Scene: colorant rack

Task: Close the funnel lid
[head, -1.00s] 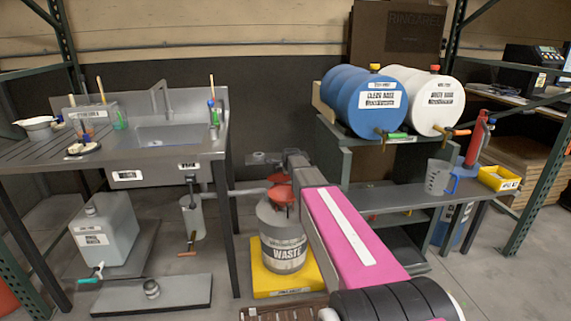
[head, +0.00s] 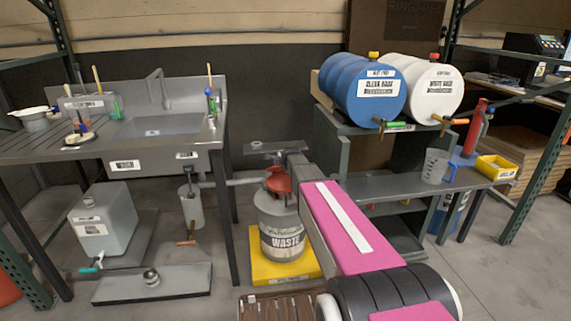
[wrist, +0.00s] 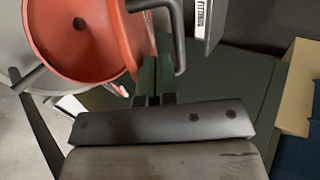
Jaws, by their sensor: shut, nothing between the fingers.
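The red funnel (head: 279,182) sits on top of the grey drum labelled WASTE (head: 283,232). In the wrist view a round red dish-like part of the funnel (wrist: 75,45), with a small dark spot in it, fills the upper left. I cannot tell whether this part is the bowl or the lid. A dark bent bar (wrist: 178,40) stands to its right. My gripper (wrist: 154,82) is shut and empty, its fingertips close beside the red rim; contact is unclear. In the head view my wrist partly hides the funnel.
The drum stands on a yellow base (head: 258,270). A sink bench (head: 110,140) is to the left. A shelf unit (head: 340,150) bearing blue (head: 365,95) and white (head: 432,90) barrels is close on the right.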

